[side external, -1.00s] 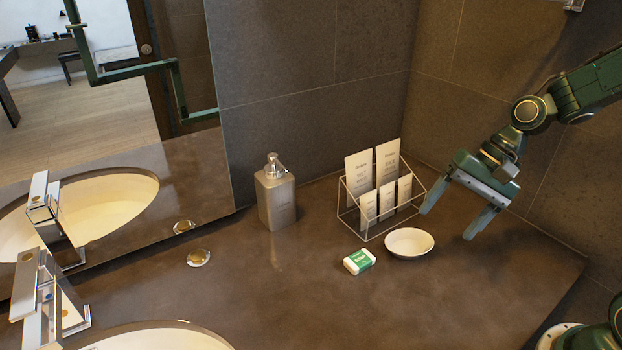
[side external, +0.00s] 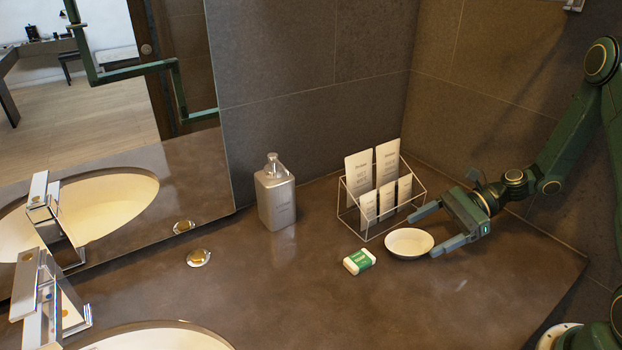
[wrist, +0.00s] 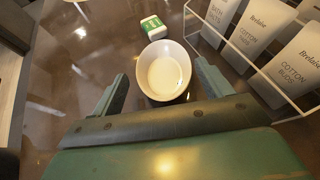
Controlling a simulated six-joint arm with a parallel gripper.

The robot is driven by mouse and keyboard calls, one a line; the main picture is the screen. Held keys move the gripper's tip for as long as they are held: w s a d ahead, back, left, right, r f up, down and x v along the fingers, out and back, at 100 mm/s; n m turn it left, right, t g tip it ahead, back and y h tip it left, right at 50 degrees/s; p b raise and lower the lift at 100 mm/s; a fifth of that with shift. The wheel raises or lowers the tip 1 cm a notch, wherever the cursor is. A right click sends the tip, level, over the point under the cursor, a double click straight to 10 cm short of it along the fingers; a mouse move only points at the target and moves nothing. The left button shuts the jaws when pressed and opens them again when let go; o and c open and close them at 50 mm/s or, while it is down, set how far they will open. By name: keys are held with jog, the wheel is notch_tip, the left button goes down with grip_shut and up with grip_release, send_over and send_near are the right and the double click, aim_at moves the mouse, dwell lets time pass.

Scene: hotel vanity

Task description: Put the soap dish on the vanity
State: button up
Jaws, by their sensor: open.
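The soap dish (side external: 409,243) is a small white oval bowl standing upright on the brown stone vanity top (side external: 300,290). It looks empty, and in the wrist view the dish (wrist: 164,72) lies ahead of and between my fingers. My gripper (side external: 424,232) is open and low over the counter, at the dish's right side. In the wrist view the gripper (wrist: 163,82) has one finger on each side of the dish's near end. I cannot tell whether either finger touches it.
A green and white soap box (side external: 359,262) lies just left of the dish. A wire rack (side external: 366,226) with printed packets stands close behind it. A soap dispenser (side external: 276,195) stands farther left, near a round metal piece (side external: 198,257) and the sink (side external: 160,338). The front counter is clear.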

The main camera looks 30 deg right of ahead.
aim_at(408, 249)
jog(key=shift+d+f+m+t, duration=0.2)
jog(key=shift+f+m+t, duration=0.1)
jog(key=shift+m+t, duration=0.15)
jog(key=shift+w+a, duration=0.1)
jog(key=shift+x, duration=2.4)
jog(key=shift+c, duration=0.5)
jog(key=c, duration=0.8)
jog(key=shift+o, duration=0.2)
jog(key=shift+r, duration=0.15)
notch_tip(408, 249, up, 20)
jog(key=shift+f, duration=0.2)
